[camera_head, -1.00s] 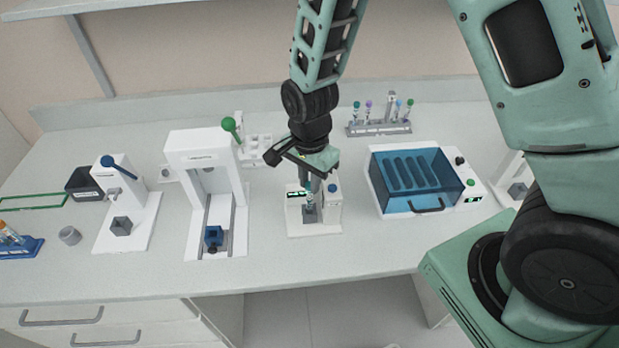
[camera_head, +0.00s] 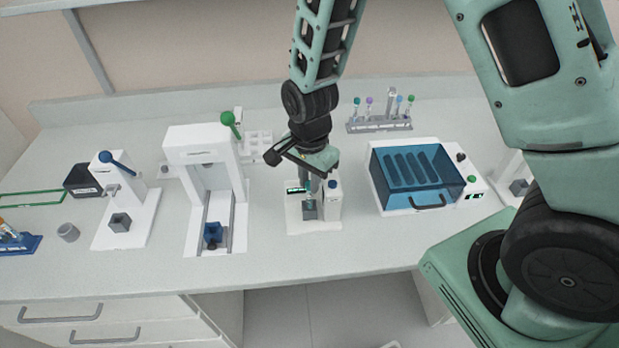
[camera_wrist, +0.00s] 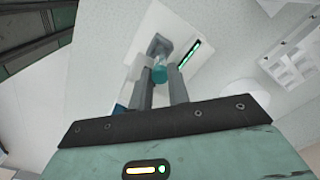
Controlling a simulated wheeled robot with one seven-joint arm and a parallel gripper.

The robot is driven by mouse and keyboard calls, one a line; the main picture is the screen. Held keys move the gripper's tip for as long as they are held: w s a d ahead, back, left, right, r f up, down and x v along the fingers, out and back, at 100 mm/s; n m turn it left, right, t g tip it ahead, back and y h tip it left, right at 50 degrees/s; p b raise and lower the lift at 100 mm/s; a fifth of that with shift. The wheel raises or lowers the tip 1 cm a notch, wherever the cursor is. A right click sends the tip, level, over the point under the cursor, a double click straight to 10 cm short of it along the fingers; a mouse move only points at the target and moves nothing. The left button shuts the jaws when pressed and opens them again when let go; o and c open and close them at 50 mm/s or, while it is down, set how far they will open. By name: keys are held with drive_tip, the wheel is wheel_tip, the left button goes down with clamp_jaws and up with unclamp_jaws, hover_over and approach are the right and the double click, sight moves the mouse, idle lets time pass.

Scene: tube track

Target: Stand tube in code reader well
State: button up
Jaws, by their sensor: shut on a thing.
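The code reader (camera_head: 328,218) is a small white unit at the middle of the bench, with a lit green display. Its grey well block (camera_head: 310,212) stands at its front; the block also shows in the wrist view (camera_wrist: 155,42). My gripper (camera_head: 309,183) is directly above the well, pointing down. It is shut on a tube with a teal cap (camera_wrist: 159,74), which shows between the two fingers in the wrist view. The tube looks upright, with its lower part at the well. How deep it sits in the well is hard to tell.
A white press-like device (camera_head: 205,150) with a green-knobbed lever stands left of the reader. A box with a blue lid (camera_head: 415,175) stands to the right. A rack of capped tubes (camera_head: 380,125) is behind. The bench in front of the reader is clear.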

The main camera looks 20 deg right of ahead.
drive_tip(key=shift+f, duration=0.3)
drive_tip(key=shift+f+b, duration=0.35)
drive_tip(key=shift+b, duration=0.05)
drive_tip(key=o, duration=0.8)
drive_tip(key=shift+r, duration=0.1)
wheel_tip(320, 180, up, 17)
drive_tip(key=shift+r+b, duration=0.15)
drive_tip(key=shift+b, duration=1.1)
